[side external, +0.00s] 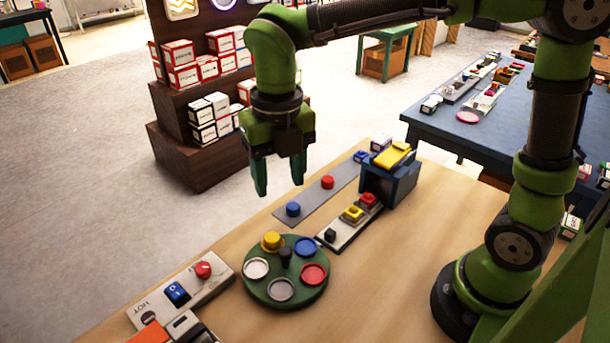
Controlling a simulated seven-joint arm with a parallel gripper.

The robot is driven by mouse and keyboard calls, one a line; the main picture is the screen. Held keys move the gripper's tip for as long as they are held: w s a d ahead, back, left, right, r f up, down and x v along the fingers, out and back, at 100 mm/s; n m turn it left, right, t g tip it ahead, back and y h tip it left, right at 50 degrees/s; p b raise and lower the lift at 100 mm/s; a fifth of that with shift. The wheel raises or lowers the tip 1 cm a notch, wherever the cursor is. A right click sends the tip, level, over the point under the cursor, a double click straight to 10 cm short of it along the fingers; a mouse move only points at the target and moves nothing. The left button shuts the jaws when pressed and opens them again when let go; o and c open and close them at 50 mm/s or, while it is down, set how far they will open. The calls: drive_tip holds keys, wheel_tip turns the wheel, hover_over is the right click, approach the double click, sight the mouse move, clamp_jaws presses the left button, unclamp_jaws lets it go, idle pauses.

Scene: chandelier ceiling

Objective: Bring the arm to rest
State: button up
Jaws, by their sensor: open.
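My gripper (279,176) hangs pointing down at the upper middle of the side external view. Its two teal fingers are apart with nothing between them. It is in the air, above the far edge of the wooden table (440,215), apart from everything on it. My green arm reaches across the top of the view to its base at the lower right.
A green round tray (285,258) with coloured discs stands mid-table. Behind it are a grey strip (336,193) with knobs, a button strip (351,224) and a blue box (389,182). A switch panel (180,293) lies front left. Table space before my base is bare.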

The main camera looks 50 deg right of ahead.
drive_tip(key=s+d+m+t, duration=0.2)
drive_tip(key=s+d+m, duration=0.1)
drive_tip(key=m, duration=0.9)
drive_tip(key=s+d+r+m+t+y, duration=0.1)
drive_tip(key=d+m, duration=0.5)
drive_tip(key=m, duration=0.6)
drive_tip(key=s+d+m+t, duration=0.4)
drive_tip(key=d+m, duration=0.1)
drive_tip(key=m, duration=0.6)
drive_tip(key=shift+s+d+r+m+y, duration=0.25)
drive_tip(key=shift+s+r+m+y, duration=0.05)
drive_tip(key=shift+s+m+y, duration=0.1)
drive_tip(key=shift+o, duration=1.1)
